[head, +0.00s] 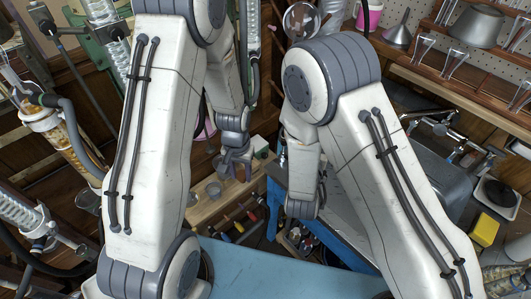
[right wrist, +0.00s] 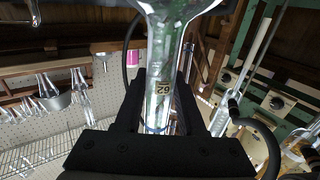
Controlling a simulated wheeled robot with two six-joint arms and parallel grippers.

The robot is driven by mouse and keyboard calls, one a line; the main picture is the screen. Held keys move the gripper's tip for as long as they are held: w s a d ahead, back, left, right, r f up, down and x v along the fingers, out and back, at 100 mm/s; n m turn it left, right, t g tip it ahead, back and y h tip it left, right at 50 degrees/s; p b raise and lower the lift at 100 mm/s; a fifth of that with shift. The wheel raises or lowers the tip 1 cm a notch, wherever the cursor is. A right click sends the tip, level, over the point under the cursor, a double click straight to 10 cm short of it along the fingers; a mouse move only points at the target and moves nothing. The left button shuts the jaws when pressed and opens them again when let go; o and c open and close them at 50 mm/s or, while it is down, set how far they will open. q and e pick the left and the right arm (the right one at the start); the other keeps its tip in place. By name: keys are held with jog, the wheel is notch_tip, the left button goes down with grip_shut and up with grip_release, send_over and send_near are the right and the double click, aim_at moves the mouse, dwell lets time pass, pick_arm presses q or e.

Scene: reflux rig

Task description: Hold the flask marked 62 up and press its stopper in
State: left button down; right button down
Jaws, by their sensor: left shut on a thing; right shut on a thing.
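The clear glass flask marked 62 (right wrist: 162,108) fills the middle of the right wrist view. Its small tan label with 62 is on the glass, which widens toward the top of that picture. My right gripper (right wrist: 160,125) is shut on the flask, with a black jaw on each side. In the head view the right arm hides the flask. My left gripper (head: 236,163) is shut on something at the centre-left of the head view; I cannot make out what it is. I cannot make out the stopper in either view.
A wooden ledge (head: 215,203) with small glass vessels lies below my left gripper. A blue-edged bench (head: 345,240) stands to its right. Glassware on stands lines the left. A yellow block (head: 484,230) lies at far right.

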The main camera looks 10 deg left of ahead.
pick_arm(q)
jog(key=w+d+r+m, duration=0.1)
jog(key=w+d+r, duration=0.45)
jog(key=r, duration=0.25)
jog(key=w+d+r+m, duration=0.1)
jog(key=w+d+r, duration=0.4)
jog(key=w+r, duration=0.3)
jog(key=s+d+r, duration=0.2)
jog(key=d+r, duration=0.2)
jog(key=r, duration=0.2)
jog(key=s+d+r+m, duration=0.1)
jog(key=s+d+r, duration=0.2)
jog(key=r, duration=0.3)
jog(key=shift+d+r, duration=0.35)
jog(key=shift+r, duration=0.05)
jog(key=shift+f, duration=1)
dwell(0.7)
jog(key=shift+c, duration=1.8)
grip_release()
